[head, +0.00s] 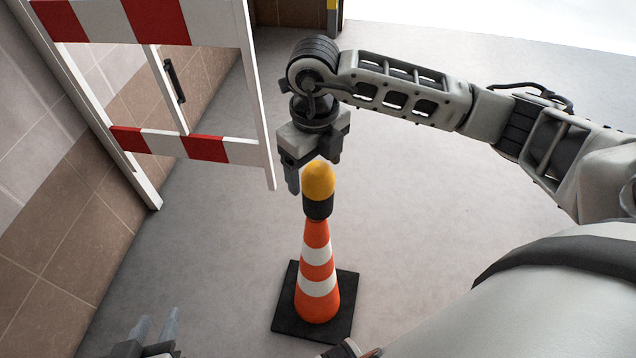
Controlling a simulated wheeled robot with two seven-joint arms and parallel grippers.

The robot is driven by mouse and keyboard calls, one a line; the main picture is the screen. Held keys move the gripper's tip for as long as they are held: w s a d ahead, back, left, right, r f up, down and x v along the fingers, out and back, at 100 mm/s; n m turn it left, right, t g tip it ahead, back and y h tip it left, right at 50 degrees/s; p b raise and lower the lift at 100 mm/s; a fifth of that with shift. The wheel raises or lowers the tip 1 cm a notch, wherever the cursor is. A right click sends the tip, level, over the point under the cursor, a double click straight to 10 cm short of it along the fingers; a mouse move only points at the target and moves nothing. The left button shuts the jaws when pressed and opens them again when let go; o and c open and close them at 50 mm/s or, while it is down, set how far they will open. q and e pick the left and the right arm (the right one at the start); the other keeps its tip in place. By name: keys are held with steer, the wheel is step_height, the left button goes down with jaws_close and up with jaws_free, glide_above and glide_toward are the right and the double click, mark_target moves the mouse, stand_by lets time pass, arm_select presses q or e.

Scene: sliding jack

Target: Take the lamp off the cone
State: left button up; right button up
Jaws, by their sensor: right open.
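The lamp (318,186) has a yellow dome and a black base. It sits upright on top of the orange and white cone (318,272), which stands on a black square foot on the floor. My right gripper (312,175) is at the lamp's dome, pointing down, with its jaws open. One finger shows at the dome's left; the other is mostly hidden, and I cannot tell whether either touches the lamp. My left gripper (155,328) is low at the bottom left edge, away from the cone, with two fingertips showing apart.
A red and white barrier (185,146) stands at the left against a tiled wall (62,225), close to my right gripper's left side. The grey floor (430,200) right of the cone is clear.

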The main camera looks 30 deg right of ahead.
steer(key=f, duration=0.4)
steer(key=shift+d+f, duration=0.2)
steer(key=shift+d, duration=0.15)
steer(key=c, duration=1.1)
